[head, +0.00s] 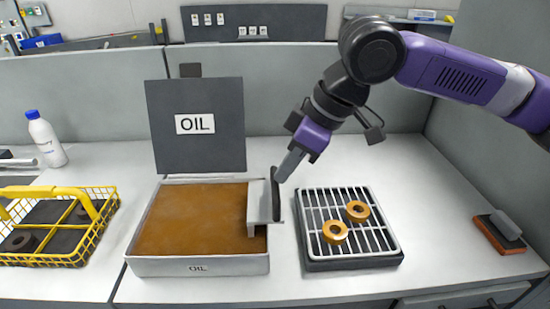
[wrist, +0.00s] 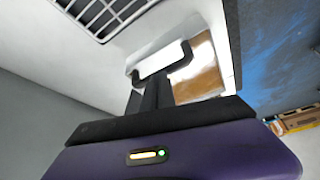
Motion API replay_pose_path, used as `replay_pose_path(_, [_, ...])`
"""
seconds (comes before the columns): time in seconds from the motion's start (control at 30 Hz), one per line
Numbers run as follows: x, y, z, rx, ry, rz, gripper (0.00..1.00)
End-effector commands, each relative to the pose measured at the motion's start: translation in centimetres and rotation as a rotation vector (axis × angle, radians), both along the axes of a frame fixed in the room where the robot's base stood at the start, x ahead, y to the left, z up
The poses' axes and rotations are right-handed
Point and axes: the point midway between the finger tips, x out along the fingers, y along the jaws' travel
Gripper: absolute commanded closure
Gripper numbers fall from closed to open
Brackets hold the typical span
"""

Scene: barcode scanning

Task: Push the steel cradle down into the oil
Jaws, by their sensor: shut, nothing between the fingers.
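The steel cradle (head: 259,204) is a light grey bent plate at the right end of the oil bath, partly over the oil, with its top above the oil surface. A dark handle (head: 275,193) stands at its right edge; a dark bracket-shaped handle (wrist: 162,68) shows in the wrist view. The brown oil (head: 190,220) fills a shallow grey bath (head: 160,265) marked OIL. My gripper (head: 281,174) is shut and empty, its tip close to the handle from above. I cannot tell whether it touches. Oil (wrist: 204,72) also shows in the wrist view.
A wire rack (head: 376,248) with two brass rings (head: 335,232) stands right of the bath. A yellow basket (head: 75,257) with dark rings and a white bottle (head: 45,140) are at left. An upright OIL panel (head: 195,150) stands behind the bath. A brown-grey block (head: 500,233) lies far right.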

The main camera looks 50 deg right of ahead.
Motion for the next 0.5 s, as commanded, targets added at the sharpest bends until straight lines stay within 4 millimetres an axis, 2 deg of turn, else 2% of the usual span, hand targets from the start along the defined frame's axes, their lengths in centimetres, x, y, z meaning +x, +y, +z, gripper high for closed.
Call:
replay_pose_path(0.03, [-0.6, -0.3, 0.6, 0.002, -0.001, -0.001, 1.00])
replay_pose_path(0.17, [-1.9, -0.8, 1.0, 0.002, -0.001, -0.001, 1.00])
replay_pose_path(0.5, [-2.1, -1.0, 1.1, 0.000, -0.001, 0.000, 1.00])
